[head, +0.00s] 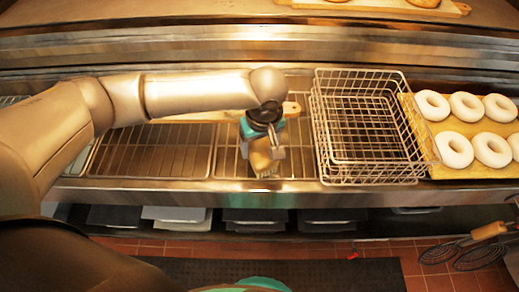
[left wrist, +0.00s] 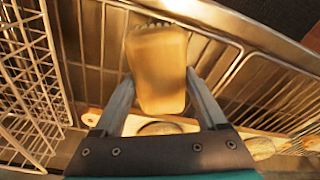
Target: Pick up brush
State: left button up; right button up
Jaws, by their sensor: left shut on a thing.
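The brush has a broad tan head, which shows in the head view (head: 262,158) just below my left gripper (head: 263,147) and above the wire racks. In the left wrist view the brush head (left wrist: 157,62) sits between the two grey fingers of my left gripper (left wrist: 158,85). The fingers are shut on the brush, one on each side. My right gripper is not in view.
A stack of wire baskets (head: 318,130) stands just right of my left gripper. Right of it is a wooden board (head: 440,171) with several white dough rings. Wire racks (head: 150,152) lie to the left. A steel rail (head: 200,192) edges the counter.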

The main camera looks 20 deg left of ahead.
pick_arm(q)
notch_tip(320, 180, up, 20)
jog(key=p, duration=0.4)
jog(key=m+h+b, duration=0.1)
jog(key=m+b, duration=0.7)
jog(key=b, duration=0.2)
send_near(259, 146)
jog(key=s+a, duration=0.4)
jog(key=shift+s+a, duration=0.1)
